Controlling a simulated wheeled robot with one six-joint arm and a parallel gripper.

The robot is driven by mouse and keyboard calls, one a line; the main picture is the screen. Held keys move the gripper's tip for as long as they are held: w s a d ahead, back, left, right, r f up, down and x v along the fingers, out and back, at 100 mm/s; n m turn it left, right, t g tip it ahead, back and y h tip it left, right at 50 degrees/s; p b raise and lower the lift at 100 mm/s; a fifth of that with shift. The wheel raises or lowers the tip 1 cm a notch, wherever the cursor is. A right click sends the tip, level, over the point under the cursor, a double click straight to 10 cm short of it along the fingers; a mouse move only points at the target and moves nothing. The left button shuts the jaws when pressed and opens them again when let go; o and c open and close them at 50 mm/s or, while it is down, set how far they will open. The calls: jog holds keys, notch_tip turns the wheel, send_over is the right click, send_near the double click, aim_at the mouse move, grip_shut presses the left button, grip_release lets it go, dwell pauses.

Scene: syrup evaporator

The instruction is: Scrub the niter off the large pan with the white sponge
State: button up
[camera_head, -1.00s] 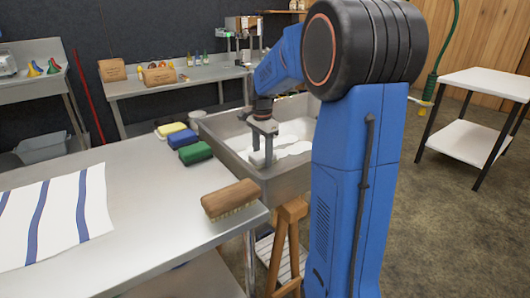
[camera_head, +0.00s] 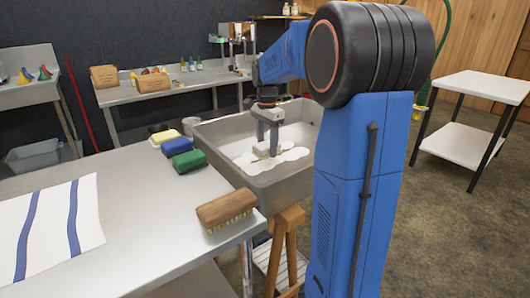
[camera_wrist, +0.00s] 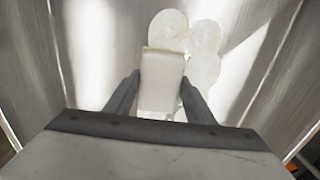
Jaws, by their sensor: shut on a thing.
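The large pan (camera_head: 262,186) is a grey metal basin with high walls, standing beyond the table's right end. My gripper (camera_head: 267,145) reaches down inside it, shut on the white sponge, which shows clearly between the fingers in the wrist view (camera_wrist: 162,82). The sponge is low over the pan floor; I cannot tell whether it touches. Pale rounded niter patches (camera_head: 285,157) lie on the floor around the sponge. In the wrist view, niter (camera_wrist: 203,55) shows ahead and to the right of the sponge. The gripper hides part of the floor.
A striped cloth (camera_head: 50,230) lies left. A white side table (camera_head: 480,88) stands right.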

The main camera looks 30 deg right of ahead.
jog(key=shift+r, duration=1.4)
